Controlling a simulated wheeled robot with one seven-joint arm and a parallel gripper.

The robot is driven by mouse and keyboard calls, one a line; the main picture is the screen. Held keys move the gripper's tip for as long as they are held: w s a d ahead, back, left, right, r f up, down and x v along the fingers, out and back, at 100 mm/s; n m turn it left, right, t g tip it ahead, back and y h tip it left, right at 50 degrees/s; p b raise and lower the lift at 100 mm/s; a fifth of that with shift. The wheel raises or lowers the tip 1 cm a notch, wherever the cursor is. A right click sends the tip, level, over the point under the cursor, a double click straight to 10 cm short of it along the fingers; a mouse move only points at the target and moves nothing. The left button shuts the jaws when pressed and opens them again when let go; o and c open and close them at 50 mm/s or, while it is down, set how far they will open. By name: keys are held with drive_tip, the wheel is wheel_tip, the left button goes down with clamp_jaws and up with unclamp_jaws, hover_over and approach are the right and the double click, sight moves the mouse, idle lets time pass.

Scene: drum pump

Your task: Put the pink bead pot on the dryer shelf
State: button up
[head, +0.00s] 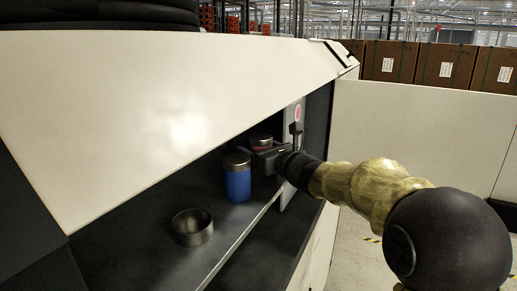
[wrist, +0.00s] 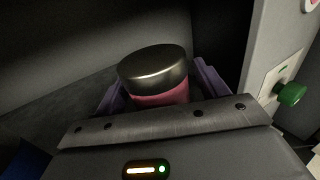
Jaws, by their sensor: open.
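The pink bead pot (wrist: 160,95) has a dark metal lid and stands upright inside the dryer. In the wrist view it sits between the two purple-grey fingers of my gripper (wrist: 158,88), which are open on either side of it; I cannot tell whether they touch it. In the head view the pot (head: 262,141) is partly hidden behind my gripper (head: 264,155). The dark dryer shelf (head: 130,245) runs along the opening of the white machine.
A blue pot (head: 238,180) with a metal lid stands close beside my gripper. An empty round metal ring or cup (head: 192,228) is nearer on the shelf. The side wall with a green knob (wrist: 291,94) is close on the right. The sloped white hood (head: 160,90) overhangs the shelf.

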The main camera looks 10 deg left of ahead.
drive_tip(key=b+v, duration=0.5)
drive_tip(key=v, duration=0.7)
idle(0.4)
drive_tip(key=s+d+f+m+h, duration=0.1)
drive_tip(key=d+f+m+h, duration=0.5)
drive_tip(key=d+f+m, duration=0.5)
drive_tip(key=d+f+m+h, duration=0.5)
drive_tip(key=f+m, duration=0.3)
drive_tip(key=m, duration=0.7)
drive_tip(key=s+d+f+m+g+h, duration=0.1)
drive_tip(key=s+f+m+g, duration=0.3)
drive_tip(key=s+f+m, duration=0.4)
drive_tip(key=s+d+f+m+g+h, duration=0.1)
drive_tip(key=s+d+f+m+g, duration=0.3)
drive_tip(key=s+f+m, duration=0.4)
drive_tip(key=s+m+g, duration=0.1)
drive_tip(key=s+m, duration=0.2)
drive_tip(key=s, duration=0.1)
drive_tip(key=shift+d+f+m+h, duration=0.25)
drive_tip(key=shift+f+m+h, duration=0.05)
drive_tip(key=shift+f+m, duration=0.1)
